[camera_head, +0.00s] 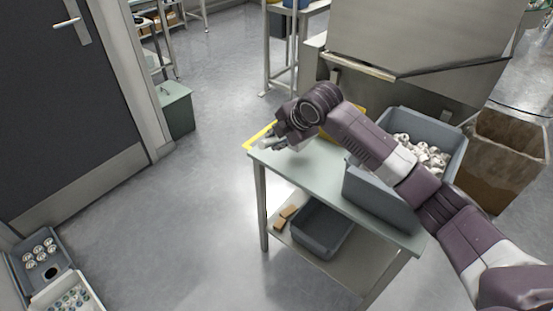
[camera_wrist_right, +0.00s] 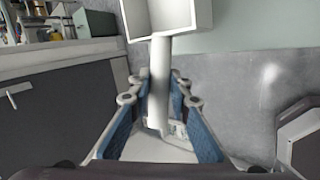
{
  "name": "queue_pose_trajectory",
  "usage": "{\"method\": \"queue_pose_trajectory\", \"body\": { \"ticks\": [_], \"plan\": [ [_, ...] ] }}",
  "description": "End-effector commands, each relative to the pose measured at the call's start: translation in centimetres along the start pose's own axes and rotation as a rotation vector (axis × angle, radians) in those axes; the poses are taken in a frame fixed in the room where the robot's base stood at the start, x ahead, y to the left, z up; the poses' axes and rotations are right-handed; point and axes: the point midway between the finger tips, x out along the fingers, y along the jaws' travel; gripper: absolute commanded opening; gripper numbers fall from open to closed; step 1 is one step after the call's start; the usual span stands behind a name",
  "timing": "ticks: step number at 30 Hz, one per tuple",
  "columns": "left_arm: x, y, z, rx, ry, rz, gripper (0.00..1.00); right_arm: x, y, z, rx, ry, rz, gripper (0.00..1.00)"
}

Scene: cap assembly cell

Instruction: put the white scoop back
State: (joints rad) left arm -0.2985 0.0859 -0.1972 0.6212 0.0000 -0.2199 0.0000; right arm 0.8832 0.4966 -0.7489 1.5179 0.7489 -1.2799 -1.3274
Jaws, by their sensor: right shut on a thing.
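The white scoop shows in the right wrist view, with its handle (camera_wrist_right: 160,75) running between the blue-padded fingers and its square, open head (camera_wrist_right: 166,14) at the top edge of the picture. My right gripper (camera_wrist_right: 159,100) is shut on this handle. In the head view my right gripper (camera_head: 270,141) is over the far left corner of the small table (camera_head: 313,172), by a yellow marking (camera_head: 257,138). The scoop cannot be made out clearly there. My left gripper is in neither view.
A grey bin (camera_head: 380,197) of white parts stands on the table's right side, partly behind my right arm. A yellow thing (camera_head: 346,122) is partly hidden by this arm. The lower shelf holds a grey tub (camera_head: 320,230) and brown blocks (camera_head: 286,213).

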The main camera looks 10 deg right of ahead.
Motion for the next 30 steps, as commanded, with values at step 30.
{"method": "queue_pose_trajectory", "body": {
  "ticks": [30],
  "plan": [
    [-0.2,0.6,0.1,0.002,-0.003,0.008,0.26,6.6,-4.9,-0.1,0.001,0.001,0.001,0.24]
  ]
}}
